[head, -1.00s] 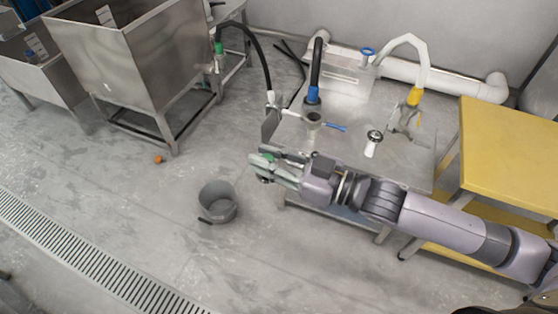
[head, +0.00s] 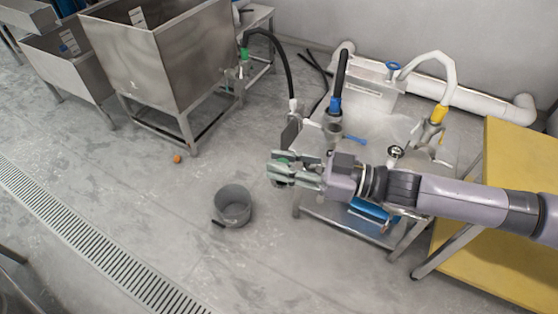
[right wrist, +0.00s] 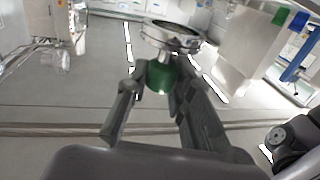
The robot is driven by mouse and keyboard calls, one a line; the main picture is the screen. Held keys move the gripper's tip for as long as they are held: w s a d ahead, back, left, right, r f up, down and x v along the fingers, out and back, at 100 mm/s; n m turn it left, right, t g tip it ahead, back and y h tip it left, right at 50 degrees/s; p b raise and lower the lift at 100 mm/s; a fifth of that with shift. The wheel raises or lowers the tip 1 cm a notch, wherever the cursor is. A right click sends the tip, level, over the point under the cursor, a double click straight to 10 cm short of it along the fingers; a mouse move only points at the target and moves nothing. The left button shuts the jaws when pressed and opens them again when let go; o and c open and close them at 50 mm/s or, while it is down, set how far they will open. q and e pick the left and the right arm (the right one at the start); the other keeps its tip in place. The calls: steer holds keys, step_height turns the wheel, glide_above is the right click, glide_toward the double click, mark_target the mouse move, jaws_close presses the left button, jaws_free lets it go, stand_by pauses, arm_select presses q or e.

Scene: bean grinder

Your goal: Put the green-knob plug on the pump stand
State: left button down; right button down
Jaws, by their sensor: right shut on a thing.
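My right gripper (head: 279,168) is shut on the green-knob plug. In the right wrist view the plug's green knob (right wrist: 160,78) sits between the two fingers, and its round metal disc (right wrist: 172,37) projects beyond them. In the head view the fingers mostly hide the plug. The pump stand, a metal table (head: 378,128) with hoses and fittings, is behind and to the right of the gripper. The gripper is in front of the stand's left end; I cannot tell its height against the top. My forearm hides part of the stand's front. My left gripper is not in view.
A grey bucket (head: 232,206) stands on the floor left of and below the gripper. A yellow table (head: 508,180) is right of the stand. A steel hopper (head: 165,55) stands at the upper left. Open floor lies between, with a small orange object (head: 177,159).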

steer(key=shift+s+d+n+g+y, duration=0.15)
steer(key=shift+d+n+g, duration=0.25)
steer(key=shift+g, duration=0.35)
steer(key=shift+s+d+n+g+y, duration=0.1)
steer(key=shift+d+n+g, duration=0.15)
steer(key=shift+n+g, duration=0.4)
steer(key=shift+s+d+n+g+y, duration=0.15)
steer(key=shift+d+n+g, duration=0.2)
steer(key=shift+g, duration=0.45)
